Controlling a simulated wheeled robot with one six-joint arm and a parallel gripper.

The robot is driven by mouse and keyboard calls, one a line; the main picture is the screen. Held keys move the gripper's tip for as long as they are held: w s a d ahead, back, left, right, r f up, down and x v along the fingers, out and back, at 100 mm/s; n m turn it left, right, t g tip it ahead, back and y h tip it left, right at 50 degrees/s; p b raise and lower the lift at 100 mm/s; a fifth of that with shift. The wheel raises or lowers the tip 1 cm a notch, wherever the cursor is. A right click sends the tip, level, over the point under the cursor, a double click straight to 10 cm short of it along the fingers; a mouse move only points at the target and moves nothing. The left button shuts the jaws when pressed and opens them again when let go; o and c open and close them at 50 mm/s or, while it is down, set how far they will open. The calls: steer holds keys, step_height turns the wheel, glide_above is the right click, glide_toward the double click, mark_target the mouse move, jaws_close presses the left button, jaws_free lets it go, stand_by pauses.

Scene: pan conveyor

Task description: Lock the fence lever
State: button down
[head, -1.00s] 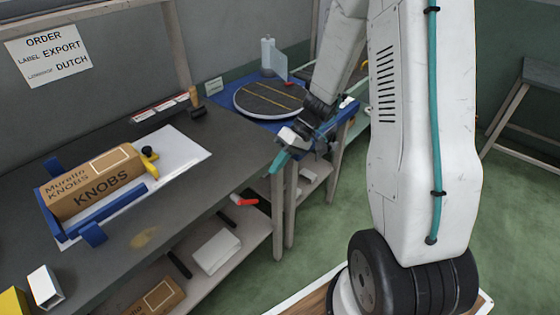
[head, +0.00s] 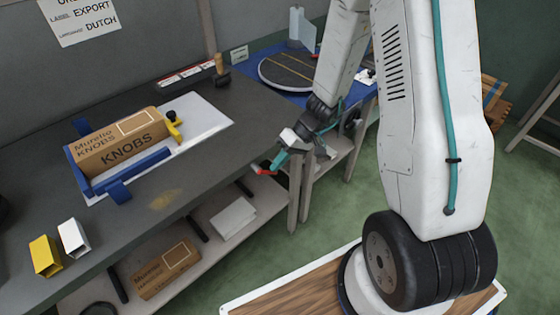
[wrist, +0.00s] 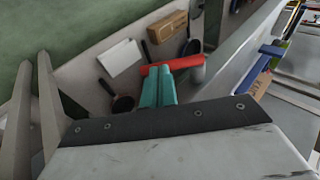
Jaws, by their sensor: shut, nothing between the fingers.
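A red lever (head: 262,171) sticks out at the front edge of the dark bench, near its right corner. In the wrist view the red lever (wrist: 168,66) lies across the picture just past my fingertips, with a grey round post (wrist: 198,70) at its right end. My gripper (head: 274,165) has teal fingers, shut and empty, beside the lever's right part. In the wrist view my gripper (wrist: 160,84) overlaps the lever's line; I cannot tell whether they touch. The blue fence (head: 138,176) stands along a cardboard KNOBS box (head: 118,141) on the bench.
A yellow clamp with a black knob (head: 173,122) stands at the box's right end. A yellow block (head: 44,256) and a white block (head: 73,238) stand at the bench's front left. A lower shelf holds a box (head: 166,267) and a white item (head: 233,218). Green floor is open to the right.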

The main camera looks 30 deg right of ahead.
steer(key=shift+f, duration=0.1)
steer(key=f+y, duration=0.1)
steer(key=y, duration=0.2)
steer(key=a+f+g+y, duration=0.1)
steer(key=f+y, duration=0.1)
steer(key=a+f+m+y, duration=0.1)
steer(key=y, duration=0.2)
steer(key=shift+s+a+f+g+y, duration=0.1)
steer(key=shift+s+f+g+y, duration=0.05)
steer(key=shift+s+g+y, duration=0.2)
steer(key=shift+a+f, duration=0.15)
stand_by(0.7)
steer(key=w+d, duration=0.1)
steer(key=d, duration=1.3)
steer(key=shift+w, duration=0.3)
steer(key=shift+m, duration=0.4)
